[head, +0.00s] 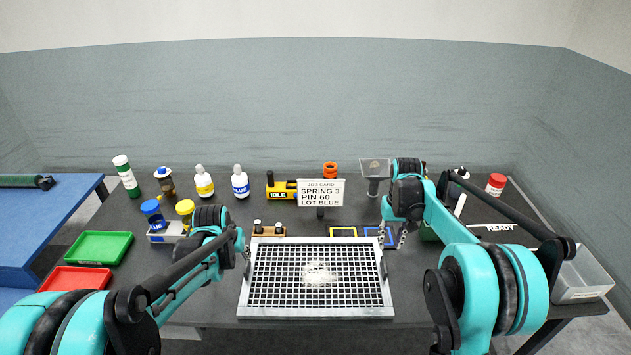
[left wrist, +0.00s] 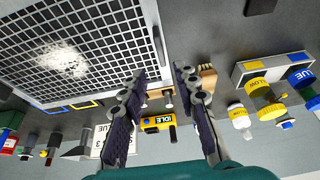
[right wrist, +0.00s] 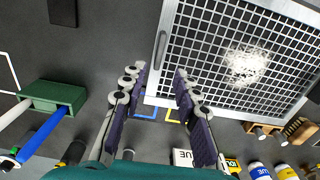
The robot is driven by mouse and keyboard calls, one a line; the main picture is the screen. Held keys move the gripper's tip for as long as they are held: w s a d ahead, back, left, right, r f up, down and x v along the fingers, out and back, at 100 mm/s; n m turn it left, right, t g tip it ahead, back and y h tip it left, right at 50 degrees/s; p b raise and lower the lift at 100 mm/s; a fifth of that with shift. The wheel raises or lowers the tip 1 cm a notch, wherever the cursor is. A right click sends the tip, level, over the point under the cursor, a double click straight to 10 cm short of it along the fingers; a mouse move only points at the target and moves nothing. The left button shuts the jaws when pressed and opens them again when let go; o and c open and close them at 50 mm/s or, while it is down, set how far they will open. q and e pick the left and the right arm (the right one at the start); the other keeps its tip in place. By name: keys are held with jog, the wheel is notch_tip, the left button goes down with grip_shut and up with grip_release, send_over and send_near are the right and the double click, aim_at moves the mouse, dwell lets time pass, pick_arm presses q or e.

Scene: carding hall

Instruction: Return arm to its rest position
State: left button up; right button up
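My left gripper (head: 245,258) hangs at the left edge of the metal grid tray (head: 243,302). In the left wrist view its two fingers (left wrist: 158,88) are spread with nothing between them in their grip. My right gripper (head: 402,238) is above the table just past the tray's far right corner. In the right wrist view its fingers (right wrist: 160,88) are also apart and empty. A white fluffy pile (head: 320,273) lies on the grid. The job card (head: 321,192) stands behind the tray and reads SPRING 3, PIN 60, LOT BLUE.
A green tray (head: 101,247) and a red tray (head: 75,279) lie at the left. Bottles, including a BLUE one (head: 240,182), and a yellow IDLE device (head: 280,192) line the back. A clear bin (head: 582,282) is at the right. A green block (right wrist: 55,95) holds rods.

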pick_arm(q)
jog(key=shift+s, duration=0.1)
pick_arm(e)
jog(key=shift+s+r, duration=0.1)
